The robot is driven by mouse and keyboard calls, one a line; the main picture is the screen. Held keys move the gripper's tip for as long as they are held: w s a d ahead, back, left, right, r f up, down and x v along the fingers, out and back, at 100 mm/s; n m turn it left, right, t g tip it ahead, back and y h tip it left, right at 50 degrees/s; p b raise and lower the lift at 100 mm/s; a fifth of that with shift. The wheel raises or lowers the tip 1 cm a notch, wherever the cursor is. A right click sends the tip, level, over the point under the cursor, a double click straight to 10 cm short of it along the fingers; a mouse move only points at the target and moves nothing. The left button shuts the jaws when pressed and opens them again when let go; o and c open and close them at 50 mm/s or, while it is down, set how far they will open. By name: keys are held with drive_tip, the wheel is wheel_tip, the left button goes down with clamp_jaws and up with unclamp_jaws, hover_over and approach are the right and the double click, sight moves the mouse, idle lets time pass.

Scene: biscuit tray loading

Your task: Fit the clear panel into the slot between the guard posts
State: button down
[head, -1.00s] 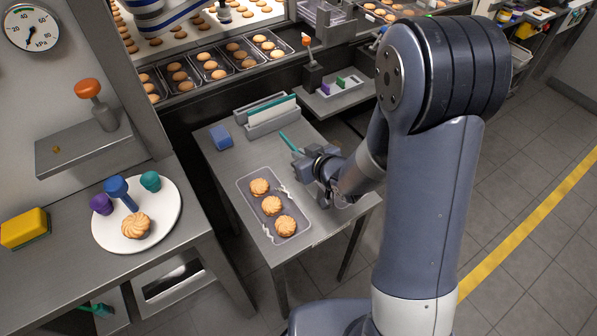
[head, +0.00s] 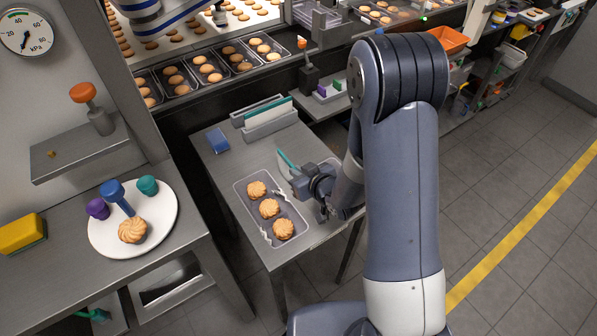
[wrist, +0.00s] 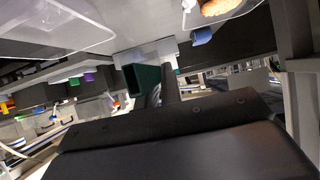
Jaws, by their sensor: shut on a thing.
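My gripper (head: 303,182) is over the small metal table, beside the far right part of the biscuit tray (head: 240,186). It is shut on a teal piece (head: 287,158), a narrow strip pointing up and left. In the wrist view, a dark green hollow piece (wrist: 147,80) stands just beyond my gripper's dark body. I cannot tell whether the teal piece belongs to the clear panel. A pale panel with a teal edge (head: 268,110) stands upright in a grey rack at the table's back. I cannot clearly make out the guard posts or their slot.
A blue block (head: 217,140) lies left of the rack. The tray holds three biscuits. A white plate (head: 165,228) and a yellow sponge (head: 20,232) are on the left counter. A knob-topped fixture (head: 308,70) stands behind the table. A clear sheet-like thing (wrist: 45,25) shows in the wrist view.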

drive_tip(key=shift+f, duration=0.2)
drive_tip(key=c, duration=1.6)
unclamp_jaws()
drive_tip(key=shift+r, duration=0.1)
drive_tip(key=shift+r, duration=0.1)
